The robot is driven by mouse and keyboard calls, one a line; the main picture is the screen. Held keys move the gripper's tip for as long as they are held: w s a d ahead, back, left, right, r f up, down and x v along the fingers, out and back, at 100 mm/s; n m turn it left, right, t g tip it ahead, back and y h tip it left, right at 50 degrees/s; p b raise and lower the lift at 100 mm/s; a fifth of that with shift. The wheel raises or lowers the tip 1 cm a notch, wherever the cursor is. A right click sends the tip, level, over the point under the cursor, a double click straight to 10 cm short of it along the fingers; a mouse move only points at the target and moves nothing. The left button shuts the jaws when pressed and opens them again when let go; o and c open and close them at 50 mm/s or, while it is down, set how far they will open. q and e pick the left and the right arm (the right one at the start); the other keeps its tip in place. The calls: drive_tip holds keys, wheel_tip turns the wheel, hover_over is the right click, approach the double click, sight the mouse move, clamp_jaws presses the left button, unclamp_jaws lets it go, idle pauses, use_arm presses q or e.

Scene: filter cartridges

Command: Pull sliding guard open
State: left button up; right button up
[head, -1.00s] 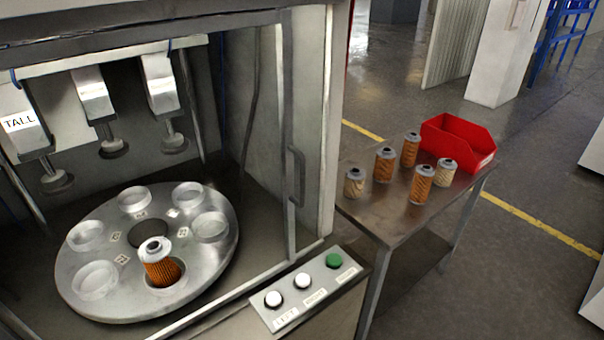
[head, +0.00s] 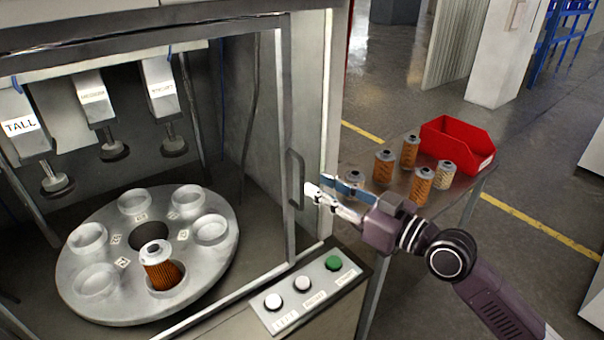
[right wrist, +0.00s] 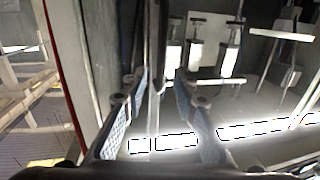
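The sliding guard (head: 281,120) is a metal frame at the front of the machine, with an upright grey handle (head: 296,180) on its right edge. I cannot tell whether a clear pane fills the frame. My right gripper (head: 318,188) is just right of the handle, its fingertips close to it. In the right wrist view the two fingers (right wrist: 158,98) stand apart, with an upright bar, apparently the handle, between them. I cannot tell whether either finger touches it. My left gripper is out of view.
Behind the frame, a round turntable (head: 140,235) with several cups holds an orange filter (head: 160,266). A button panel (head: 308,290) sits below the gripper. A side table (head: 400,205) with several filters and a red bin (head: 455,146) lies behind my right arm.

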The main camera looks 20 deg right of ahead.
drive_tip(key=p, duration=0.2)
hover_over(302, 206)
drive_tip(key=shift+w, duration=0.4)
drive_tip(key=shift+d, duration=0.1)
clamp_jaws()
